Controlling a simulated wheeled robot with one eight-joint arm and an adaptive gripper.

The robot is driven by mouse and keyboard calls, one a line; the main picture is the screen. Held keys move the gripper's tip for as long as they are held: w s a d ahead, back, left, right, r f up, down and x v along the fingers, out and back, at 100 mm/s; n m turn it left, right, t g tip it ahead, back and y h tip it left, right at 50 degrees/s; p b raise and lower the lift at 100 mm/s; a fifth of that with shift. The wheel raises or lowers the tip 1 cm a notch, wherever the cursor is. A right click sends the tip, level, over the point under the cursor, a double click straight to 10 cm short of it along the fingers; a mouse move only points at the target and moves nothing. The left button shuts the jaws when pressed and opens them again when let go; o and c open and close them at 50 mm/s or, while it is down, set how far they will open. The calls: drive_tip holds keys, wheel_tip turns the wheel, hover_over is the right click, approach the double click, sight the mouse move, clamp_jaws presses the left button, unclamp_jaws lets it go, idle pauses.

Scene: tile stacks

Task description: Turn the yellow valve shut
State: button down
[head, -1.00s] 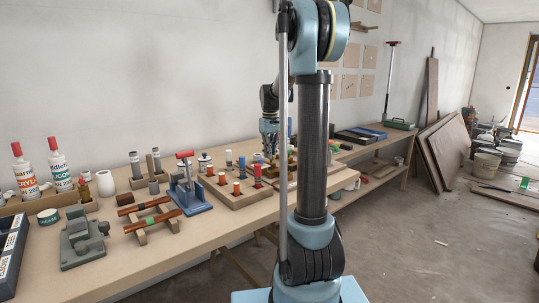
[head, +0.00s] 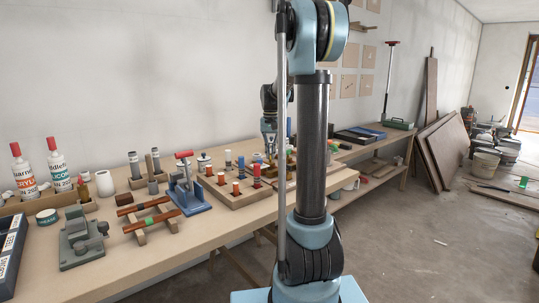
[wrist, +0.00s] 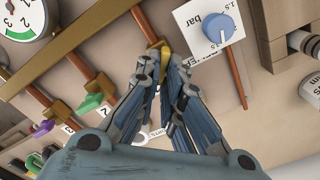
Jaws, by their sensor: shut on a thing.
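In the wrist view the yellow valve (wrist: 165,52) sits on a copper pipe at top centre, with its brass-coloured body just beyond my fingertips. My gripper (wrist: 158,82) is closed in around its handle, which is mostly hidden between the blue-grey fingers. I cannot tell the handle's exact angle. In the head view my gripper (head: 270,147) is low over the far part of the workbench, partly behind my own arm, and the valve cannot be made out there.
A green-handled valve (wrist: 90,102) and a purple-handled valve (wrist: 45,128) are left of my gripper. A blue knob (wrist: 219,28) on a white plate is close on the right. A round gauge (wrist: 22,18) is at upper left. Several peg blocks stand on the workbench (head: 110,275).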

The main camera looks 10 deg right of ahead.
drive_tip(key=m, duration=0.4)
drive_tip(key=shift+d+m, duration=0.15)
drive_tip(key=shift+m, duration=0.15)
drive_tip(key=m, duration=0.4)
drive_tip(key=shift+s+m, duration=0.1)
drive_tip(key=shift+m, duration=0.2)
drive_tip(key=c, duration=1.7)
unclamp_jaws()
drive_tip(key=shift+s, duration=0.1)
wheel_tip(320, 180, up, 12)
